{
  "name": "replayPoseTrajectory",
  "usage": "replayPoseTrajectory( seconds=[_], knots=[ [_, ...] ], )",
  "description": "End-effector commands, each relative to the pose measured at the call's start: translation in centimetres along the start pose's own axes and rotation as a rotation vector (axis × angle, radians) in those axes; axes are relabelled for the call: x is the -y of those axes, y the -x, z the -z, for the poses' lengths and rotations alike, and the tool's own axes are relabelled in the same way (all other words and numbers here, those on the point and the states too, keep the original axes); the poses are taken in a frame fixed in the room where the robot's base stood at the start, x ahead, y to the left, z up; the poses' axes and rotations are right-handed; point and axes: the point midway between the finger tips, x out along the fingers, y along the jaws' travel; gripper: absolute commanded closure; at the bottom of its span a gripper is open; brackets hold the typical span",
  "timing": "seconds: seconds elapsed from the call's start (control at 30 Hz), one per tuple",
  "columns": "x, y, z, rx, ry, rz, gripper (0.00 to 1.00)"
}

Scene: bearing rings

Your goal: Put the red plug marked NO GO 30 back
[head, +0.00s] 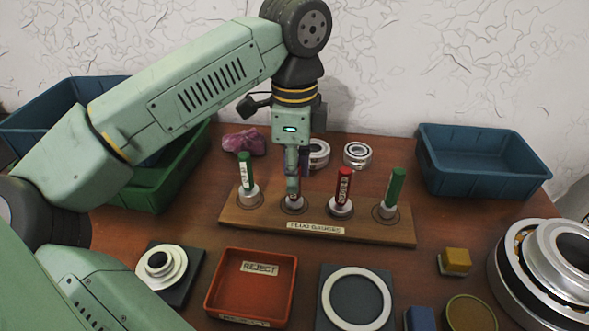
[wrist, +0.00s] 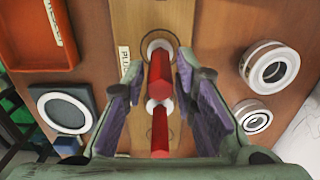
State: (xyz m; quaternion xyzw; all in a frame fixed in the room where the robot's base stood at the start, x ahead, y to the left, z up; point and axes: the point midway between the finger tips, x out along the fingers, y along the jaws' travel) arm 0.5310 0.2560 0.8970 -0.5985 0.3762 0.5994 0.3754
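The wooden plug gauge board (head: 260,222) holds a row of plugs: a green one (head: 245,170) at left, a red one (head: 343,184) right of my gripper, and a green one (head: 395,186) at right. My gripper (head: 293,190) points down over the second place. A red plug (wrist: 160,72) stands there with its pale base at the board. In the wrist view my fingers (wrist: 170,78) are open on either side of it, with gaps visible. The other red plug (wrist: 160,145) shows lower in that view. I cannot read the markings on either red plug.
In front are the red REJECT tray (head: 211,288), a ring on a dark plate (head: 327,308) and a yellow block (head: 455,261). Bearings (head: 357,154) stand behind the board. A blue bin (head: 427,168) is at right, a large bearing (head: 505,265) at front right.

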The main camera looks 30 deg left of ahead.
Motion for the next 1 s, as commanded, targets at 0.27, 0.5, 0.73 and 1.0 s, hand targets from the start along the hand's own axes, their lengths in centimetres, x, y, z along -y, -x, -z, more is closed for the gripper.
replayPoseTrajectory(
  seconds=[0.27, 0.5, 0.73, 1.0],
  knots=[
    [0.0, 0.0, 0.0, 0.0, 0.0, 0.0, 0.65],
    [0.0, 0.9, 0.0, -0.001, -0.001, 0.001, 0.65],
    [0.0, 5.8, 0.0, 0.002, 0.001, 0.001, 0.65],
    [0.0, 10.9, 0.0, 0.001, 0.001, 0.001, 0.65]
  ],
)
